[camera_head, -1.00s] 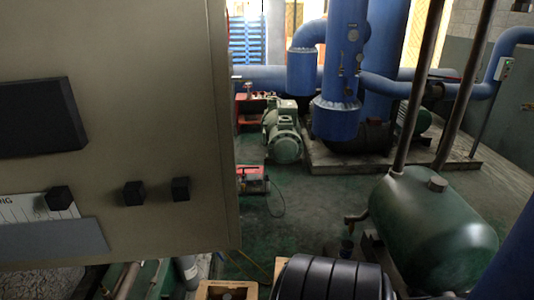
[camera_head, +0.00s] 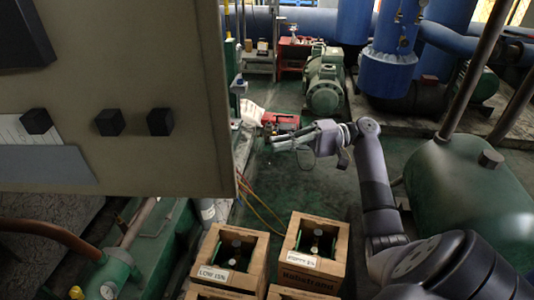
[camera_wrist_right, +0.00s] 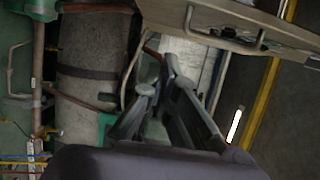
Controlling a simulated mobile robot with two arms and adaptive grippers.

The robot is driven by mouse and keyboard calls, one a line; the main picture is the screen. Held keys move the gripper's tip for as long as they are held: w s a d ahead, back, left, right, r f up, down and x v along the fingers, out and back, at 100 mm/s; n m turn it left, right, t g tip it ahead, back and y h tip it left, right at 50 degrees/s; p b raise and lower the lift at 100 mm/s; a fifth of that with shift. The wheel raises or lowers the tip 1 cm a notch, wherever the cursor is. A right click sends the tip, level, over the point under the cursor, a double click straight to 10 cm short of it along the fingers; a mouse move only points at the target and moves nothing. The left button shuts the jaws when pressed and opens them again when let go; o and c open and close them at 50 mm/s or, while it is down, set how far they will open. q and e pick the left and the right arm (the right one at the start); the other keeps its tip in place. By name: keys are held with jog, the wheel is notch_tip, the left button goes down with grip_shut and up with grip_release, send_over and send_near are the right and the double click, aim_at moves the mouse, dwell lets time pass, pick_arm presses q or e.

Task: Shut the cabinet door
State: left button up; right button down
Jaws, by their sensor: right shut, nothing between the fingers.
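A large beige cabinet panel (camera_head: 130,70) fills the left of the head view, with black knobs along its lower part and its narrow right edge facing the room. I take it for the cabinet door; its hinge side and the cabinet's inside are out of sight. My right gripper (camera_head: 278,143) is shut and empty, just right of the panel's edge in the picture, pointing left, with no clear contact. In the right wrist view my right gripper's fingers (camera_wrist_right: 158,85) point up the picture. A beige edge with metal fittings (camera_wrist_right: 240,22) crosses the top right there. My left gripper is not in view.
Wooden crates holding dark cylinders (camera_head: 316,250) stand at the bottom middle. A green tank (camera_head: 465,185) is at the right, and a green motor (camera_head: 325,85) is behind. Hoses (camera_head: 262,208) run across the floor below the panel.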

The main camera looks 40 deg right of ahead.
jog(key=w+a+p, duration=0.1)
jog(key=a+p, duration=0.4)
jog(key=a, duration=0.6)
jog(key=shift+w+a, duration=0.2)
jog(key=shift+a, duration=0.1)
jog(key=shift+a, duration=0.1)
